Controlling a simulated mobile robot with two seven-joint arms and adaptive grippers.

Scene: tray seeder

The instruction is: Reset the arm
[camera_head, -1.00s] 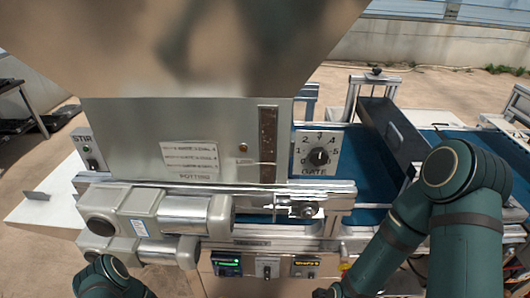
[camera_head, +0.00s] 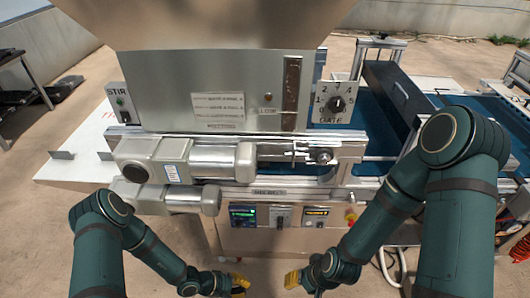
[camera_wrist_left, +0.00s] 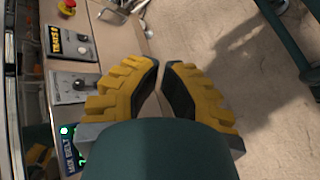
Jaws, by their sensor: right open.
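Both my arms are in the head view, reaching down in front of the tray seeder. My left gripper (camera_head: 240,283) hangs low in front of the control panel. In the left wrist view its two yellow fingers (camera_wrist_left: 163,70) come nearly together at the tips, with a thin gap and nothing held. My right gripper (camera_head: 292,279) is low beside it, a short way to the right, open, with no object seen in it. Its far finger is partly hidden.
The seeder's steel hopper (camera_head: 215,90) and grey motors (camera_head: 190,158) stand ahead. A blue conveyor (camera_head: 372,120) runs right. Floor in front is clear.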

